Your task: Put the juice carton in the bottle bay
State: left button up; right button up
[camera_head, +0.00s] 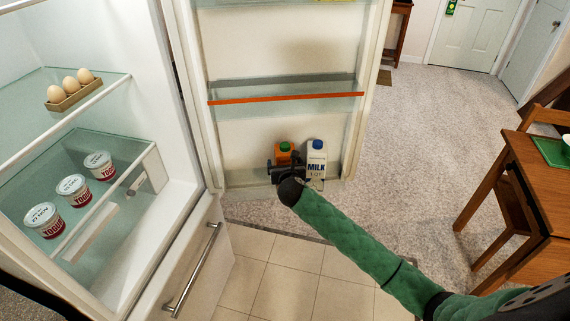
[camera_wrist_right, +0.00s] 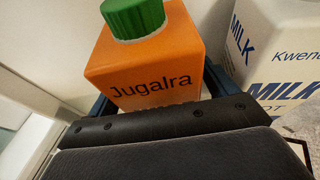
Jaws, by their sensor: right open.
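The orange juice carton (camera_head: 284,152) with a green cap stands upright at the lower door shelf, which looks like the bottle bay (camera_head: 240,179), left of the milk carton (camera_head: 316,158). My right gripper (camera_head: 287,171) is in front of it and hides its lower part. In the right wrist view the juice carton (camera_wrist_right: 150,72) sits between the dark fingers of the open right gripper (camera_wrist_right: 157,95). The carton's base is hidden, so I cannot tell whether it rests on the bay floor. My left gripper is out of view.
The milk carton (camera_wrist_right: 280,55) is close on the right of my gripper. The door's upper shelf with an orange rail (camera_head: 285,98) is empty. Inside the fridge are eggs (camera_head: 73,90) and yogurt cups (camera_head: 73,190). A wooden table (camera_head: 535,185) stands at right.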

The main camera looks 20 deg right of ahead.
jog(key=b+v, duration=0.2)
jog(key=v, duration=1)
jog(key=s+a+f+m+g+y, duration=0.15)
jog(key=s+f+m+g, duration=0.25)
jog(key=s+f+m, duration=0.45)
jog(key=s+a+f+m+g, duration=0.3)
jog(key=s+f+m, duration=0.4)
jog(key=s+m, duration=0.15)
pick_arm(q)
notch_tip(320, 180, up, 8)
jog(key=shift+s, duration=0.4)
pick_arm(e)
jog(key=s+a+f+m+g+y, duration=0.1)
jog(key=s+f+m+g, duration=0.2)
jog(key=s+m, duration=0.4)
jog(key=s+a+f+m+g+y, duration=0.1)
jog(key=s+f+m, duration=0.3)
jog(key=s, duration=1)
jog(key=shift+a+m+g+y, duration=0.35)
jog(key=shift+a+m+g, duration=0.5)
jog(key=shift+m, duration=0.95)
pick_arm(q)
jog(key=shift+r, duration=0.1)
pick_arm(e)
jog(key=shift+f, duration=0.1)
